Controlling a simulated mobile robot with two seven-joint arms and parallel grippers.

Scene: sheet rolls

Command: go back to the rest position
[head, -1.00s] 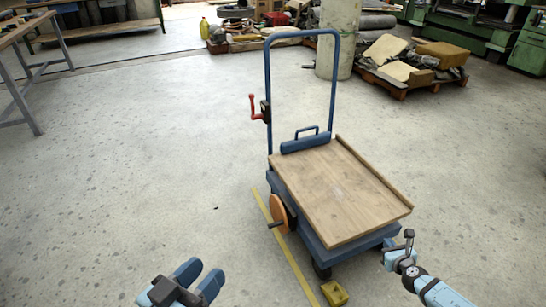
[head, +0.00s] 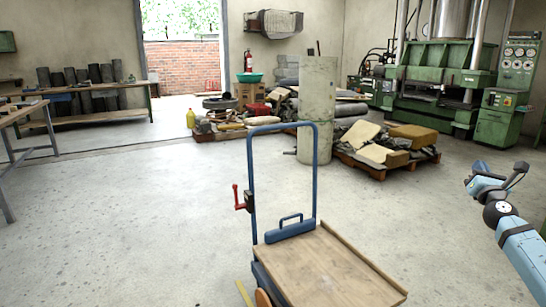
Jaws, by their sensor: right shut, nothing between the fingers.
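My right gripper (head: 481,169) is raised at the right side of the head view, with its arm coming in from the lower right corner. It is shut and empty, clear of the cart and of the floor. My left gripper is out of the picture. The cart (head: 315,205) stands at the bottom middle, with a blue tube handle and a bare wooden deck (head: 325,270). My right gripper is to the right of the cart and apart from it. The cart's lower part is cut off by the frame.
A red crank (head: 237,198) sits on the cart's handle. Behind are a concrete pillar (head: 316,110), a loaded pallet (head: 375,168) and green machines (head: 430,75). Workbenches (head: 90,95) stand at the left. The floor (head: 120,220) left of the cart is clear.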

